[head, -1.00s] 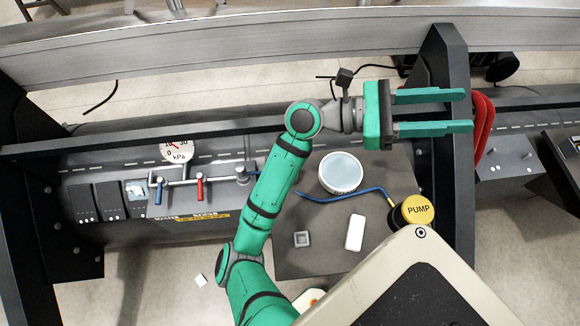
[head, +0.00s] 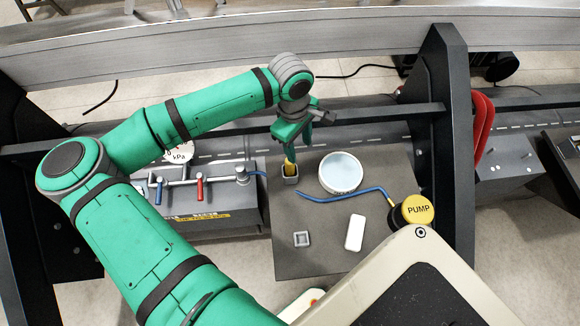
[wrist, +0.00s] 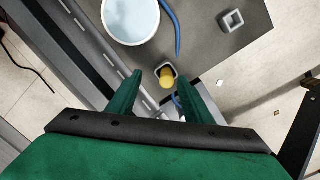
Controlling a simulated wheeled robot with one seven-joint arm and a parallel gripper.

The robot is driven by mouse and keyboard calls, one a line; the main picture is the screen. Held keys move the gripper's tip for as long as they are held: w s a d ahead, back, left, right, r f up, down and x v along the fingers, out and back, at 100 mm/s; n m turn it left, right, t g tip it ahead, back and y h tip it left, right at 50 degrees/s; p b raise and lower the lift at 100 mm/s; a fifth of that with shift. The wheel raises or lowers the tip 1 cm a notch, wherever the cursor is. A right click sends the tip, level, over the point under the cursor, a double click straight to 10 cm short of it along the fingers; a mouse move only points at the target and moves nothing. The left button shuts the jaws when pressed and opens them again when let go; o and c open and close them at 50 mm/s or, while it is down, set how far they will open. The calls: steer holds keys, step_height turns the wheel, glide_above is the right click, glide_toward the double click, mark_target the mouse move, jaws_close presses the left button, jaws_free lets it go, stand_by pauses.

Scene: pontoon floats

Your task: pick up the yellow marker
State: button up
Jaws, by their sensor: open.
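The yellow marker (head: 290,167) stands upright in a small grey square holder (head: 291,180) at the back left of the dark mat. In the wrist view the marker (wrist: 167,78) shows end-on, and its holder (wrist: 176,70) surrounds it. My gripper (head: 292,146) points down just above the marker, its green fingers partly hiding the marker's top. In the wrist view my gripper (wrist: 163,84) has its two fingers apart, with the marker between their tips. I see no finger touching it.
A valve panel (head: 205,205) stands left. A dark rail (head: 385,113) runs behind.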

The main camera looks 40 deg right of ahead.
mark_target(290, 164)
steer(key=shift+w+a+f+t+y, duration=0.15)
steer(key=shift+w+a+t+y, duration=0.25)
steer(key=shift+w+a, duration=0.7)
step_height(290, 164, down, 4)
steer(key=shift+w+f, duration=0.1)
steer(key=shift+f, duration=0.15)
steer(key=f, duration=0.4)
steer(key=shift+s+d+f, duration=0.15)
steer(key=shift+s+f, duration=0.25)
steer(key=shift+f, duration=0.65)
steer(key=shift+c, duration=0.3)
steer(key=c, duration=1.1)
